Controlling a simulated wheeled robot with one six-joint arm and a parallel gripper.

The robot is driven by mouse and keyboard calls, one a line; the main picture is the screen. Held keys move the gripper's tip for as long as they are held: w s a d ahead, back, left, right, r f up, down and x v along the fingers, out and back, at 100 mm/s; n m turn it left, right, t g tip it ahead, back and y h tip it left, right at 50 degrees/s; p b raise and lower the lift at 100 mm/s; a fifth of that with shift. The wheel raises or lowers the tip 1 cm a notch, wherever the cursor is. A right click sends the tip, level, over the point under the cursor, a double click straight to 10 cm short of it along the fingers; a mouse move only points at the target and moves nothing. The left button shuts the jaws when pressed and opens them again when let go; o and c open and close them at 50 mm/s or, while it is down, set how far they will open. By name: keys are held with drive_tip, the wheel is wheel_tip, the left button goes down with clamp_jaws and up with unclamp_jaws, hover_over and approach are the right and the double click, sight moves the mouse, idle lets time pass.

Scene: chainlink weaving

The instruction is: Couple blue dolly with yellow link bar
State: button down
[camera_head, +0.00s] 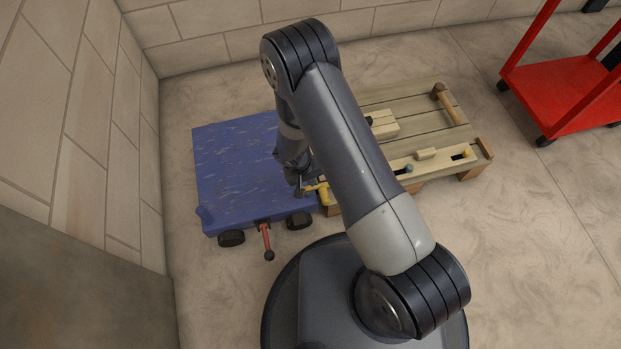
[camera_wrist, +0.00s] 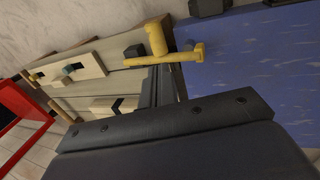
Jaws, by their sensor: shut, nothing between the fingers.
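The blue dolly (camera_head: 240,165) stands at the left with a flat, scuffed top. It also shows in the wrist view (camera_wrist: 250,75) at the right. The yellow link bar (camera_head: 322,188) lies at the seam between the blue dolly and a wooden pallet-like platform (camera_head: 410,95). In the wrist view the bar (camera_wrist: 180,57) reaches from over the wood to the blue dolly's edge, with a thick upright handle. Whether its ends are seated cannot be told. My gripper (camera_head: 301,190) is shut and empty, just left of the yellow bar over the blue dolly's edge.
A red lever (camera_head: 266,242) with a dark knob hangs at the blue dolly's front, between black wheels. Wooden blocks and slotted pieces (camera_head: 425,156) lie on the platform. A red cart (camera_head: 565,90) stands at upper right. Brick walls close off the left and back.

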sight(322, 194)
drive_tip(key=b+x, duration=0.2)
drive_tip(key=x, duration=0.7)
drive_tip(key=shift+w+d+f, duration=0.1)
drive_tip(key=shift+f, duration=0.1)
drive_tip(key=shift+f+b, duration=0.15)
drive_tip(key=shift+b, duration=0.35)
